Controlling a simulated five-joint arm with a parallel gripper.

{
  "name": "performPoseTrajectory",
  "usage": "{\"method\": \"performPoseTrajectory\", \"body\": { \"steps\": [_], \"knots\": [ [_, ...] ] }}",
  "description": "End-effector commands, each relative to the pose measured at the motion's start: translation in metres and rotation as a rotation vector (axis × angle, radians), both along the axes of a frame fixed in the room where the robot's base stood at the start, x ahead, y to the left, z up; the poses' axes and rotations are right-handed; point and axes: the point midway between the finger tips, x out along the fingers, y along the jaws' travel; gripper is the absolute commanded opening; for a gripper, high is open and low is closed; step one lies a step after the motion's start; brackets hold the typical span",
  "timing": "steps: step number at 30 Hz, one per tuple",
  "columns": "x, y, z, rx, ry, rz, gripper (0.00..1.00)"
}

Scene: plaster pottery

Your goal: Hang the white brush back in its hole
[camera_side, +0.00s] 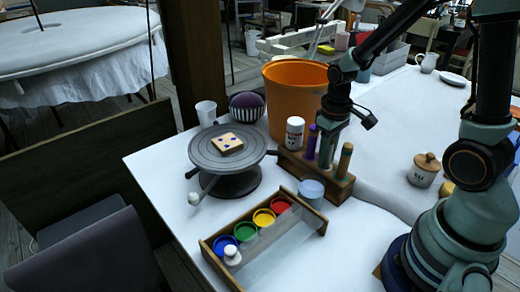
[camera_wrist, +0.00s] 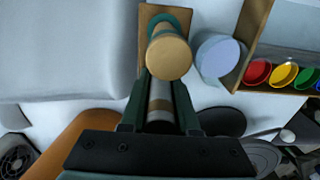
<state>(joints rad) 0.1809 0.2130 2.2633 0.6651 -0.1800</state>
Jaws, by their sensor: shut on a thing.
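My gripper (camera_side: 327,150) points down over the wooden brush rack (camera_side: 290,165), between a purple-handled brush (camera_side: 311,141) and a green brush with a tan end (camera_side: 345,161). In the wrist view my gripper (camera_wrist: 160,108) is shut on a pale, banded piece, the white brush (camera_wrist: 160,103). The fingers cover most of the brush. Its lower end is hidden, so I cannot tell whether it sits in a hole.
A light blue cup (camera_side: 311,190) stands in front of the rack. A wooden paint holder (camera_side: 222,268) with several coloured pots is nearer. A white bottle (camera_side: 295,132) and an orange bucket (camera_side: 290,85) stand behind left. A turntable (camera_side: 215,165) holds a tile.

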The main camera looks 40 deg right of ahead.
Motion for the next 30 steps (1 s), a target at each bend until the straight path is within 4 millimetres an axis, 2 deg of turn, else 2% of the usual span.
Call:
{"method": "performPoseTrajectory", "body": {
  "steps": [6,7,9,10,22,26,30],
  "knots": [
    [0.000,0.000,-0.003,0.000,0.000,0.000,0.00],
    [0.000,0.000,-0.003,0.000,0.000,0.000,0.33],
    [0.000,0.000,-0.003,0.000,0.000,0.000,0.60],
    [0.000,0.000,-0.003,0.000,0.000,0.000,0.64],
    [0.001,0.000,0.002,0.000,-0.002,0.000,0.64],
    [0.001,0.000,0.018,-0.001,-0.006,0.000,0.64],
    [0.002,0.000,0.045,-0.002,-0.009,0.000,0.64]
  ]
}}
